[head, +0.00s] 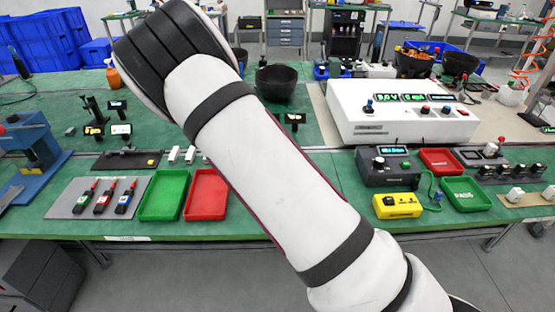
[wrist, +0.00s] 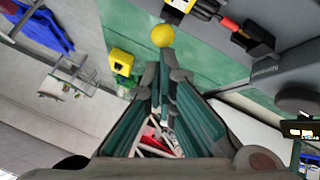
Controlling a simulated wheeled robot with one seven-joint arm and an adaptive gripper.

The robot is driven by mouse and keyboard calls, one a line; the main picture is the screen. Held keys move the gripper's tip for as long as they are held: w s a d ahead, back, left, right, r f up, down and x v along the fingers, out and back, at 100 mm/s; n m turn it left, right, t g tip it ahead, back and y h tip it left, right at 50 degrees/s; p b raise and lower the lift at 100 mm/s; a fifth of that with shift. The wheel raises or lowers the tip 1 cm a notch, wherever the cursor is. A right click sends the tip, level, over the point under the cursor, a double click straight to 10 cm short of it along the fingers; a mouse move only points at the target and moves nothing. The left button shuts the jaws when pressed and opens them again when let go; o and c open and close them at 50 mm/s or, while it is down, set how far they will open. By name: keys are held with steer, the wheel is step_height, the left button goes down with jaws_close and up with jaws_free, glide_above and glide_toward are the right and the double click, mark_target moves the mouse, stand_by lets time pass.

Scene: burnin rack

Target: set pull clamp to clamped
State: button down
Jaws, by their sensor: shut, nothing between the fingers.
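In the wrist view a round yellow knob (wrist: 162,36) lies just beyond the tips of my gripper (wrist: 168,74). The two fingers are together with nothing between them. The picture does not show clearly whether the tips touch the knob. Black and red parts (wrist: 230,23), possibly of the pull clamp, lie above and to the right of the knob, partly cut off by the top edge. I cannot tell the clamp's setting. In the head view my arm crosses the middle of the bench, and neither my gripper nor a clear pull clamp shows there.
A green bench (head: 325,180) carries a dark instrument (head: 390,166), a yellow box (head: 398,206), a white console (head: 400,125), green (head: 163,194) and red (head: 206,194) trays, and a grey mat (head: 65,211) with small tools. A black bowl (head: 275,82) stands behind my arm.

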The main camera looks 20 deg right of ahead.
steer(key=a+f+h+b, duration=0.1)
steer(key=w+a+f+g+h+b, duration=0.1)
steer(key=a+h+b, duration=0.1)
steer(key=shift+w+f+h+b, duration=0.1)
steer(key=shift+f+h+b, duration=0.2)
steer(key=shift+f, duration=0.05)
steer(key=shift+d+r, duration=0.1)
steer(key=shift+r, duration=0.25)
steer(key=shift+r+p, duration=0.35)
steer(key=shift+r, duration=0.4)
